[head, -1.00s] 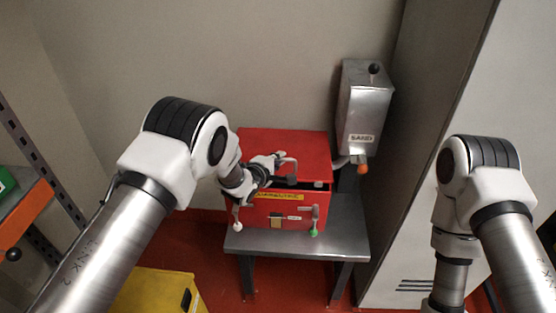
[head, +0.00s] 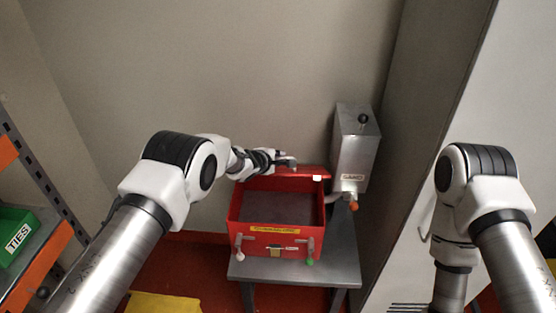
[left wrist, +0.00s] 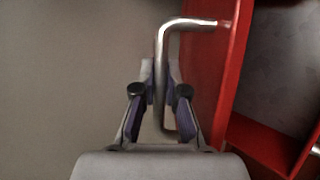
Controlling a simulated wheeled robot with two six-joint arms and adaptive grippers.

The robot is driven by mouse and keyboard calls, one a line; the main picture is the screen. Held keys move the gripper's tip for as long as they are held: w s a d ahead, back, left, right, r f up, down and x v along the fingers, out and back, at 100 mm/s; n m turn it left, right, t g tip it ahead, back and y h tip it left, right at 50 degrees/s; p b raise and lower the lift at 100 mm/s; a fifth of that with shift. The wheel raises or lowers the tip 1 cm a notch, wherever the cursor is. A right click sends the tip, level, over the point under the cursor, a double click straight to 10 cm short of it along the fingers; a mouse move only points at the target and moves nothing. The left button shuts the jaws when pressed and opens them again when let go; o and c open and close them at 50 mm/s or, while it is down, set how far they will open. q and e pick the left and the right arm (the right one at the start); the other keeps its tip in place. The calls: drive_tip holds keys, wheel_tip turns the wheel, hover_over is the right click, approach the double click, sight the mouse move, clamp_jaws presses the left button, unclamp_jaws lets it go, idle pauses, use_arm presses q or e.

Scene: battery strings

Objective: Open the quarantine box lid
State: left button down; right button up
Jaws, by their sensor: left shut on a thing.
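The red quarantine box (head: 240,241) stands on a grey metal stand, with a yellow label on its front. Its red lid (head: 312,171) is raised at the back edge, so the grey inside shows from above. My left gripper (head: 285,163) is at the raised lid. In the left wrist view, my left gripper (left wrist: 160,88) is shut on the bent metal lid handle (left wrist: 192,24), which runs between the fingers and joins the red lid (left wrist: 204,75). The right arm shows at the right, but its gripper is out of view.
A metal sand dispenser (head: 356,150) with a black knob stands close behind the box at the right. The grey stand (head: 340,262) has a little free top beside the box. A shelf with a green TIES bin (head: 18,236) is at the left.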

use_arm(q)
drive_tip(key=shift+r, duration=0.1)
drive_tip(key=c, duration=1.2)
unclamp_jaws()
drive_tip(key=shift+d, duration=0.1)
drive_tip(key=v, duration=1.1)
drive_tip(key=shift+s+a, duration=0.25)
drive_tip(key=shift+s, duration=0.05)
drive_tip(key=shift+r, duration=0.1)
